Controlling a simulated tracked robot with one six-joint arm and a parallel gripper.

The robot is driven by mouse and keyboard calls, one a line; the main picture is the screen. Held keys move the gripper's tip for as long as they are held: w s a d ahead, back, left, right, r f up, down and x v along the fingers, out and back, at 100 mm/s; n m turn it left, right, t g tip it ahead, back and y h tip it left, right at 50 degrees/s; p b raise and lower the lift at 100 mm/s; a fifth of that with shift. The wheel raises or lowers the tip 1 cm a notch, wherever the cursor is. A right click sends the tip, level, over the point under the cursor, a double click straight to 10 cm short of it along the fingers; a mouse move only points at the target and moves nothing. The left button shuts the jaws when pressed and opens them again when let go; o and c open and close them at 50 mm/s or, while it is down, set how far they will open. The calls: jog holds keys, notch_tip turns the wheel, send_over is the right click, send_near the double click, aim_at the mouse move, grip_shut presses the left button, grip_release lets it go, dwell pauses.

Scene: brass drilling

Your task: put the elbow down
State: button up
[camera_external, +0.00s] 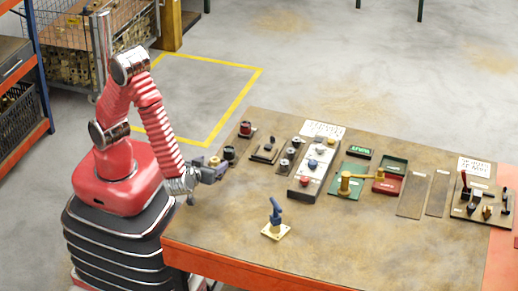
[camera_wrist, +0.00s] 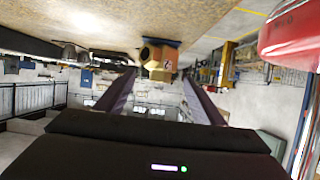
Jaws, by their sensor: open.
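A brass elbow (camera_wrist: 158,56) shows in the wrist view, where the picture is upside down. It appears to rest on a small dark blue pad at the table surface. It lies between and slightly beyond the two fingertips of my gripper (camera_wrist: 158,80); a visible gap separates it from each finger. In the external view my gripper (camera_external: 211,173) is low at the table's left edge, and the small brass elbow (camera_external: 214,161) shows right by its fingers. The fingers are apart, and nothing is clamped between them. Part of the elbow's base is hard to make out.
The table's front right is clear.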

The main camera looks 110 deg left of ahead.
jog(key=v, duration=0.9)
dwell(0.3)
